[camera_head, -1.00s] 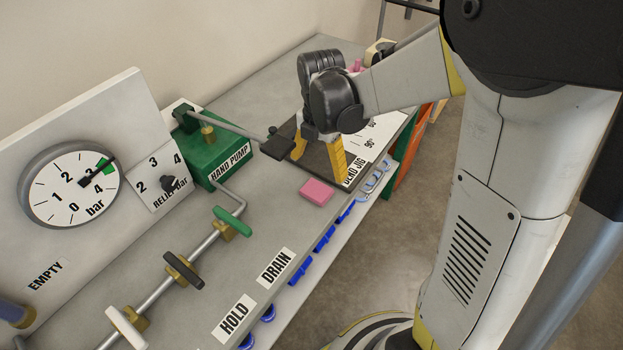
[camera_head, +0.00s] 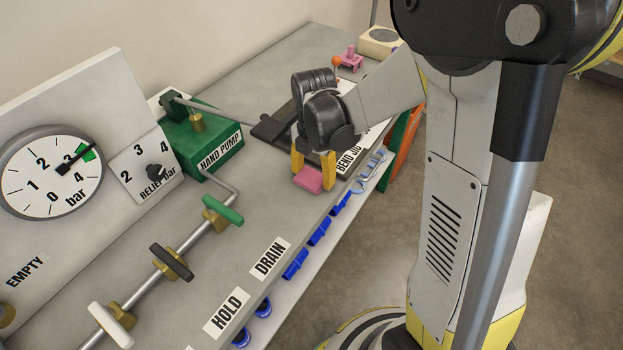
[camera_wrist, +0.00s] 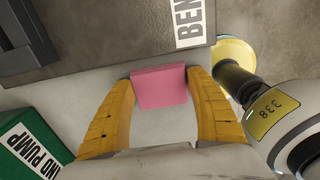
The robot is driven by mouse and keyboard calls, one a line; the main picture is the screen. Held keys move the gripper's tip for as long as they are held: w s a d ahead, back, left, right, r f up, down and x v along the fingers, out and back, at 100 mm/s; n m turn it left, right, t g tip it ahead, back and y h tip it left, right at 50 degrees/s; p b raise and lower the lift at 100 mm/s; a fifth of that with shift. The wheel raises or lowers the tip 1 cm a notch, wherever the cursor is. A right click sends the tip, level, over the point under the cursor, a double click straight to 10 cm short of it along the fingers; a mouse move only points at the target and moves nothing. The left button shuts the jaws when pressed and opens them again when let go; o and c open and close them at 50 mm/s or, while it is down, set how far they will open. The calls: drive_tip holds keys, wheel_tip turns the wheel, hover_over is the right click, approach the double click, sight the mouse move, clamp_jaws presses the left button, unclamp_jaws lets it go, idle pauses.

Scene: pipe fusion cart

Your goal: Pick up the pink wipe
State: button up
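The pink wipe (camera_head: 308,179) is a small pink block lying on the grey bench top, in front of the bend jig. My gripper (camera_head: 313,178) has yellow fingers and reaches down over the wipe, one finger on each side. In the wrist view the wipe (camera_wrist: 161,87) sits between the two spread fingertips of my gripper (camera_wrist: 162,76). The right fingertip is close to the wipe's edge, and a small gap shows on the left. The gripper is open; I cannot tell whether either finger touches the wipe.
The bend jig board (camera_head: 345,166) lies just behind the wipe. The green hand pump (camera_head: 200,140) with its long lever stands to the left. Blue clips (camera_head: 320,231) line the bench's front edge. A pipe with valve handles (camera_head: 172,262) runs along the bench front left.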

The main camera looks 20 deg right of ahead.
sight(314, 175)
drive_tip(key=shift+c, duration=0.6)
drive_tip(key=shift+r, duration=0.1)
drive_tip(key=shift+r, duration=0.35)
wheel_tip(314, 175, up, 4)
drive_tip(key=p, duration=0.2)
drive_tip(key=shift+d+p, duration=0.1)
drive_tip(key=shift+p, duration=0.25)
drive_tip(key=s+d+r+p, duration=0.3)
drive_tip(key=s+d+r, duration=0.3)
drive_tip(key=d, duration=0.3)
drive_tip(key=shift+s+d, duration=0.15)
drive_tip(key=shift+d, duration=0.2)
drive_tip(key=shift+c, duration=0.4)
